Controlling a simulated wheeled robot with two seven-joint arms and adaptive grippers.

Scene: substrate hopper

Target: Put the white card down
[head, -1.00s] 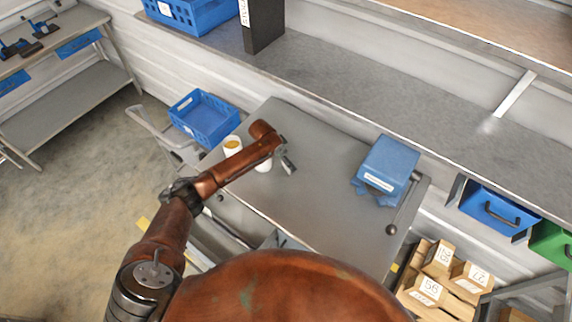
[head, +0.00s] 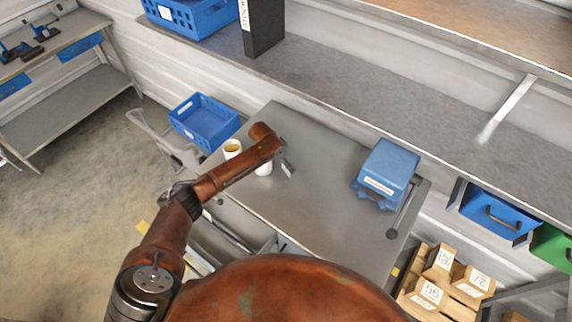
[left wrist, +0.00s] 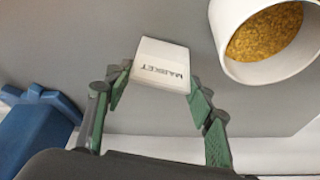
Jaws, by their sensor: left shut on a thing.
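The white card (left wrist: 160,66), marked "MARKET", is between the green-padded fingers of my left gripper (left wrist: 158,88) in the left wrist view. The gripper is shut on it. In the head view my left gripper (head: 287,166) is over the grey table (head: 310,205), and I cannot make out the card there. I cannot tell whether the card touches the table. My right gripper is not in view.
A white cup of yellow-brown grains (head: 232,148) stands left of my gripper; a cup of grains (left wrist: 265,40) is close in the wrist view. A blue hopper (head: 386,172) stands at the table's right. The table's middle is clear.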

